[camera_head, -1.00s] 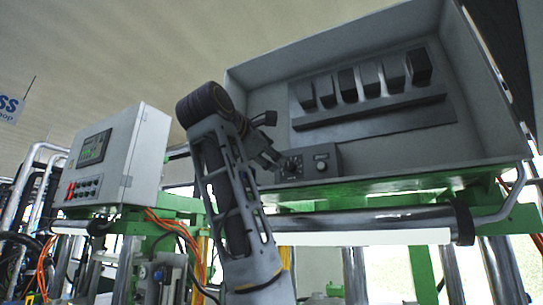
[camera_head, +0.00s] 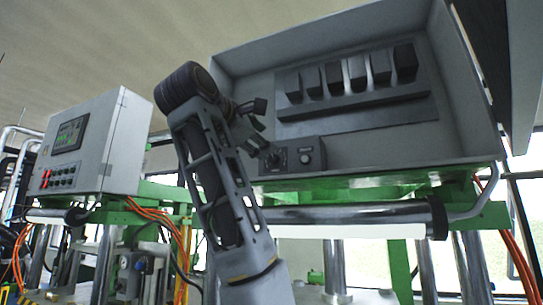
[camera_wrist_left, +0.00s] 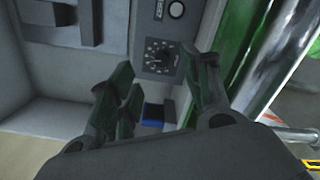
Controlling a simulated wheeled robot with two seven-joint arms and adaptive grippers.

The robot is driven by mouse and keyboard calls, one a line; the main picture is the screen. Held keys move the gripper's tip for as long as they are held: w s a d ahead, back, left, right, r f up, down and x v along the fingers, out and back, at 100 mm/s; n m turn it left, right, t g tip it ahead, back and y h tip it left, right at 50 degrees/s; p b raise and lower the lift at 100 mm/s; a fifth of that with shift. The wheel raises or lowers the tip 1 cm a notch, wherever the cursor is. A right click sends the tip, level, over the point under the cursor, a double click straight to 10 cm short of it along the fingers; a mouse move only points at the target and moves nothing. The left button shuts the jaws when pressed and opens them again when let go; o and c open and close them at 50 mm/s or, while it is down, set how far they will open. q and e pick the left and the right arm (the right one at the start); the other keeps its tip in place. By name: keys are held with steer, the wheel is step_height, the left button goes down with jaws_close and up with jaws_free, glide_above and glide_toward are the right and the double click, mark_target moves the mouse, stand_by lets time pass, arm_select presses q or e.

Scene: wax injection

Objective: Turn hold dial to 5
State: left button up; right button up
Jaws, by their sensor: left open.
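A small grey control box (camera_head: 314,168) sits in the lower left of the open grey cabinet. It carries a dial with a marked scale (camera_head: 279,159) on its left and a round knob or button (camera_head: 305,158) on its right. In the wrist view the dark dial (camera_wrist_left: 160,53) shows white scale marks; its numbers are too small to read. A pale round button (camera_wrist_left: 176,9) sits above it. My left gripper (camera_head: 262,130) is open. In the wrist view its fingers (camera_wrist_left: 165,75) stand either side of the dial, apparently without touching it. My right gripper is out of view.
The cabinet (camera_head: 455,150) holds a row of several dark blocks (camera_head: 357,74) above the box. A control cabinet with a screen (camera_head: 120,145) stands at left. A metal roller (camera_head: 350,215) runs below. A blue part (camera_wrist_left: 152,112) shows between my left fingers.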

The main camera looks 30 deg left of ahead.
mark_target(273, 159)
arm_select(q)
steer(key=shift+s+a+f+m+y, duration=0.15)
steer(key=shift+a+m, duration=0.15)
steer(key=shift+m, duration=1.7)
steer(key=shift+s+a+f+m+y, duration=0.1)
steer(key=shift+s+a+m+y, duration=0.2)
steer(key=shift+m, duration=1.7)
steer(key=shift+s+a+f+m+y, duration=0.15)
steer(key=shift+a+m, duration=0.2)
steer(key=shift+m, duration=1.65)
steer(key=shift+w, duration=0.1)
steer(key=shift+w, duration=0.2)
steer(key=shift+w+a+p, duration=0.2)
steer(key=shift+w+p, duration=1)
steer(key=shift+w, duration=2.2)
steer(key=shift+w+a+p, duration=0.2)
steer(key=shift+w+p, duration=0.95)
steer(key=shift+w, duration=2.2)
steer(key=shift+c, duration=0.2)
steer(key=c, duration=1)
